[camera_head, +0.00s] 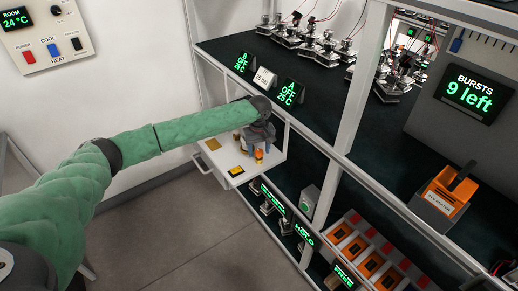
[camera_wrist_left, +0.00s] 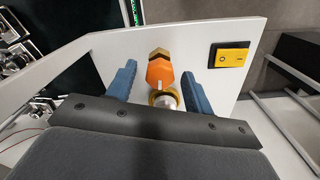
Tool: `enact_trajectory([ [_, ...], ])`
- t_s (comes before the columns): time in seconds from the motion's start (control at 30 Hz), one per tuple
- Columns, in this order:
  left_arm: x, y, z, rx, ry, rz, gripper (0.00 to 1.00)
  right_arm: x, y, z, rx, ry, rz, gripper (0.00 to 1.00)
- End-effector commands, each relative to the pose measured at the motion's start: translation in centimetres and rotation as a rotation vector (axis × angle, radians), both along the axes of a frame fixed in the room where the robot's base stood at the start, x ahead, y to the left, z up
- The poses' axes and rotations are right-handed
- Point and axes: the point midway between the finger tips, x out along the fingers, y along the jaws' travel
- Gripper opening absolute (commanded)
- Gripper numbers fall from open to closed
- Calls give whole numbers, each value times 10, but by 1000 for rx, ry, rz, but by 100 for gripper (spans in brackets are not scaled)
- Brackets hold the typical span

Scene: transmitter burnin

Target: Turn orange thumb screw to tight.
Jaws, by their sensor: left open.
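The orange thumb screw (camera_wrist_left: 160,72) sits on a brass fitting on a white panel in the left wrist view. A brass hex nut (camera_wrist_left: 158,53) is just beyond it, and a silver and brass round part (camera_wrist_left: 165,98) is nearer to me. My left gripper (camera_wrist_left: 158,78) is open, with one blue finger on each side of the screw and a gap on both sides. In the head view the screw (camera_head: 259,155) shows as a small orange spot below my left gripper (camera_head: 257,148), on the white tray-like shelf (camera_head: 226,181). My right gripper is not in view.
An orange-topped box (camera_head: 445,195) stands at the right. The floor (camera_head: 190,240) at lower left is clear.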

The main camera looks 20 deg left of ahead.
Motion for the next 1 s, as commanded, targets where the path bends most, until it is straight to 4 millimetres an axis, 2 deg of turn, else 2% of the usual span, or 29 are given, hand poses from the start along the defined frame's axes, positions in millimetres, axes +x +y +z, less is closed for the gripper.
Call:
enact_trajectory([
  [0.07,0,0,0,0,0,0,52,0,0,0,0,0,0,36],
  [0.1,0,0,0,0,0,0,48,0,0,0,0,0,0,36],
  [0.3,0,0,0,0,0,0,9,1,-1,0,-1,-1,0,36],
  [0.33,0,0,0,0,0,0,7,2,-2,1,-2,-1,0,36],
  [0.67,0,0,1,-1,1,-46,7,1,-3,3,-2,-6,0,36],
  [0.93,0,1,2,-1,2,-214,7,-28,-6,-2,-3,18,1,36],
  [1.0,0,1,2,-1,3,-277,7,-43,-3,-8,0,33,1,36],
])
